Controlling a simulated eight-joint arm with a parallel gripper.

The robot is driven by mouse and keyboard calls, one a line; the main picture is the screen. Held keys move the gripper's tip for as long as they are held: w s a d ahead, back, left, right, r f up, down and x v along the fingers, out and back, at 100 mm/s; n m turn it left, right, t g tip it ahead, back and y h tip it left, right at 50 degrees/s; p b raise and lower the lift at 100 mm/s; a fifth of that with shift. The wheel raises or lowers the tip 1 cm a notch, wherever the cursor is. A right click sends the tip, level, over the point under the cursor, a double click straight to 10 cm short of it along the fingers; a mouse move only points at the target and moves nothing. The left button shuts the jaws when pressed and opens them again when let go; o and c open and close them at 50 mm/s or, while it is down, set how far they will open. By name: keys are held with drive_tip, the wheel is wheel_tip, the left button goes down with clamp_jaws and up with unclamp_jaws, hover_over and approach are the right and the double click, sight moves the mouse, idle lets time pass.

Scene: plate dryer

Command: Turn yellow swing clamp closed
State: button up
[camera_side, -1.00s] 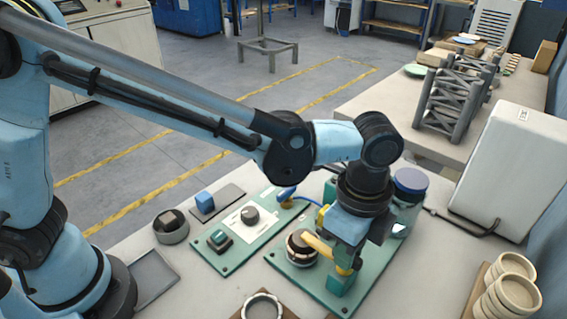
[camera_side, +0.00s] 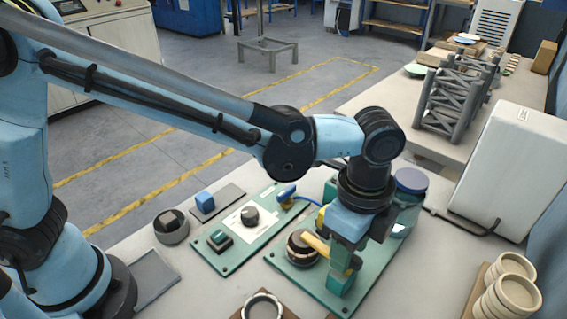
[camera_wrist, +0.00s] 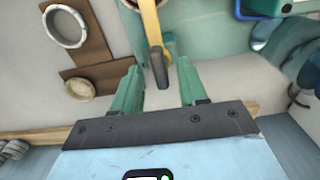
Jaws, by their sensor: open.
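The yellow swing clamp (camera_side: 316,243) is on the green base plate (camera_side: 297,280) in the side view. Its bar reaches toward a round dark-and-light part (camera_side: 298,252). In the wrist view the yellow bar (camera_wrist: 149,22) runs down from the top edge and ends in a dark grey tip. My gripper (camera_wrist: 158,66) is open, with one green finger on each side of this tip and visible gaps between. In the side view my gripper (camera_side: 342,272) points down beside the clamp and partly hides its right end. I cannot tell whether a finger touches the clamp.
A jar with a blue lid (camera_side: 411,181) stands just behind my gripper. A second green board (camera_side: 228,258) with a knob and blue-handled part is to the left. A pale ring (camera_side: 263,307) lies in front. Stacked cups (camera_side: 512,294) stand at the right.

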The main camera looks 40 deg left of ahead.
wheel_tip(320, 180, up, 12)
drive_tip(key=shift+f, duration=0.25)
idle(0.4)
drive_tip(key=s+a+f+n+t, duration=0.1)
drive_tip(key=a+f+n+t, duration=0.2)
drive_tip(key=a+n, duration=0.6)
drive_tip(key=s+a+f+n+t, duration=0.2)
drive_tip(key=a+n, duration=0.7)
drive_tip(key=a, duration=1)
drive_tip(key=shift+a+f+t, duration=0.3)
drive_tip(key=shift+f+t, duration=0.5)
drive_tip(key=shift+t, duration=0.3)
drive_tip(key=shift+o, duration=0.4)
